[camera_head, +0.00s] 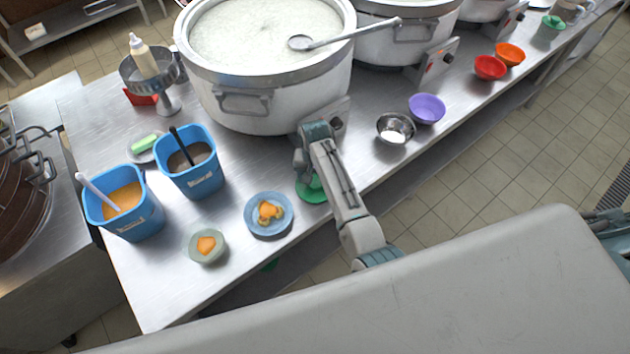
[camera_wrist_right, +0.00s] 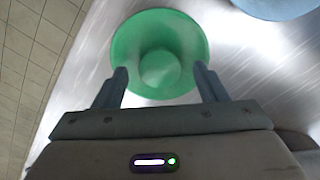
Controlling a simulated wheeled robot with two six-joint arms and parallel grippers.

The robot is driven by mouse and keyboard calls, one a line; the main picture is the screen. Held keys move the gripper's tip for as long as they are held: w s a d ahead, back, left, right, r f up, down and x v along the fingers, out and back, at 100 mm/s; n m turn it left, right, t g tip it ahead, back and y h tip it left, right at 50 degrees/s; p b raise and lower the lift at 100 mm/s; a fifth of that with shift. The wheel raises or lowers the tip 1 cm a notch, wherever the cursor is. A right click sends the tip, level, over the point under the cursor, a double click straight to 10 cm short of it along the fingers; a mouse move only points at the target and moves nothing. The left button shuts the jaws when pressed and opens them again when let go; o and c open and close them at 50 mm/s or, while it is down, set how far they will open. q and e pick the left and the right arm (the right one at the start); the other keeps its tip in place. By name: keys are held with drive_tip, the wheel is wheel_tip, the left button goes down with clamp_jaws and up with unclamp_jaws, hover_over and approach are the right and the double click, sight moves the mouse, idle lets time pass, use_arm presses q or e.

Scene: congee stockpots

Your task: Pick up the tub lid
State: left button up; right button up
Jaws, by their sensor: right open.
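The tub lid (camera_head: 316,197) is a round green disc lying on the steel counter near its front edge, partly hidden under my right gripper in the head view. In the right wrist view the green lid (camera_wrist_right: 128,43) shows almost whole, with a raised round knob (camera_wrist_right: 160,68) at its middle. My right gripper (camera_head: 308,176) points down over the lid. In the wrist view its fingers (camera_wrist_right: 161,76) are apart on either side of the knob, with nothing held. I cannot tell their exact height above the lid. My left gripper is not in view.
A blue plate (camera_head: 281,222) with orange food lies just left of the lid. A big congee pot (camera_head: 255,105) stands behind. Blue tubs (camera_head: 195,178) (camera_head: 140,219) stand further left. A metal bowl (camera_head: 396,128) and a purple bowl (camera_head: 427,108) are to the right.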

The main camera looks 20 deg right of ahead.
drive_tip(key=shift+f, duration=0.75)
drive_tip(key=c, duration=1)
